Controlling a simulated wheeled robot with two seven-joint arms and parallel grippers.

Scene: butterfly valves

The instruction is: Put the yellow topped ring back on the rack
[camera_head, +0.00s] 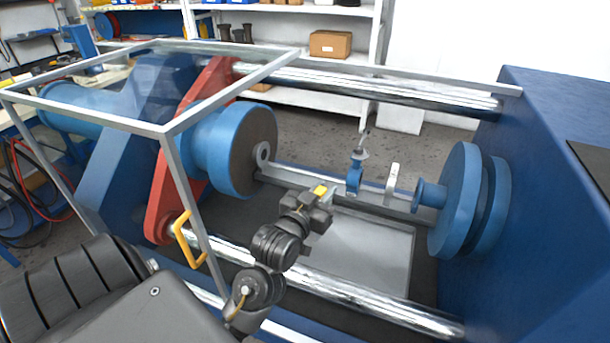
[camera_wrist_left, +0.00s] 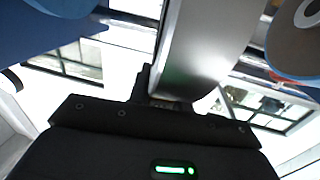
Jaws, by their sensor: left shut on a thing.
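My left gripper (camera_head: 322,205) is over the machine bed, shut on a grey metal piece with a yellow top (camera_head: 320,190), which I take to be the yellow topped ring. Most of it is hidden by the gripper in the head view. In the left wrist view its broad grey side (camera_wrist_left: 195,50) rises from between the jaws. The rack (camera_head: 300,176) is a silver rail behind the gripper. On it stand a grey ring (camera_head: 262,155) at the left, a blue valve piece (camera_head: 354,178), and a pale piece seen nearly edge-on (camera_head: 392,182). My right gripper is not in view.
A clear guard with a grey frame (camera_head: 172,128) and yellow handle (camera_head: 185,240) stands at the left. Blue round flanges (camera_head: 225,150) (camera_head: 457,205) flank the rack. A chrome bar (camera_head: 370,298) runs in front, and another (camera_head: 370,86) behind. Shelves (camera_head: 290,100) stand behind the machine.

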